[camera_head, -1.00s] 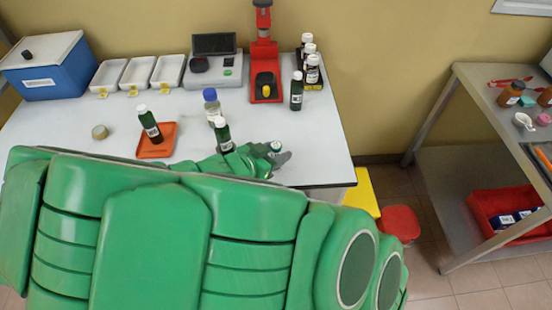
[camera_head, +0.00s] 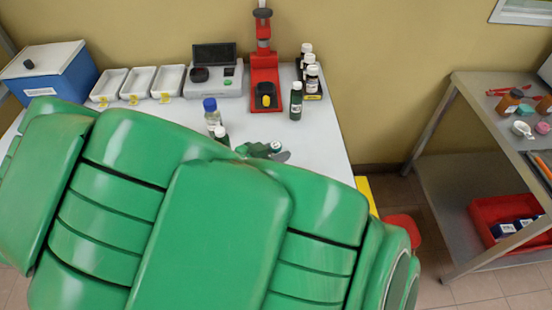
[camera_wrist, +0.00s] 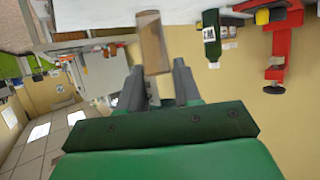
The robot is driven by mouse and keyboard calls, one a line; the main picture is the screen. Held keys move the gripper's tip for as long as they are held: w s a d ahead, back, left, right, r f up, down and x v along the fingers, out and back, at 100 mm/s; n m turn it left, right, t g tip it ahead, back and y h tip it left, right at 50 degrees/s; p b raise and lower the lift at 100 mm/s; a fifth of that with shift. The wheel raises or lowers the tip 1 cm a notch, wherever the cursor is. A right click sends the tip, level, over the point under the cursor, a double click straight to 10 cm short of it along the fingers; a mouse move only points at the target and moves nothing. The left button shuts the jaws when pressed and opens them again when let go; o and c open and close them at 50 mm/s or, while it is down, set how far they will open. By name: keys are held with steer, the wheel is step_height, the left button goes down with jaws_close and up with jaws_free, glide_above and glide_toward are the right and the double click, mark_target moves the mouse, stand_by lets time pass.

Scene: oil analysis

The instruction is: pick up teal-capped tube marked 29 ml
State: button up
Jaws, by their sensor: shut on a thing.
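My gripper (camera_head: 268,151) is over the right front part of the white table. In the wrist view its two dark fingers (camera_wrist: 160,88) close on a slim, brownish, see-through tube (camera_wrist: 152,45). In the head view a small pale teal cap (camera_head: 276,147) shows at the fingers. The tube's body is hidden there by the gripper and my arm. No 29 ml mark can be read in either view.
A blue-capped bottle (camera_head: 212,115) and a white-capped dark bottle (camera_head: 222,136) stand left of my gripper. A green bottle (camera_head: 296,101) and several dark bottles stand behind, beside the red press (camera_head: 264,70). White trays (camera_head: 168,82) and a blue box (camera_head: 45,72) are back left.

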mark_target(276, 145)
steer(key=shift+r, duration=3.15)
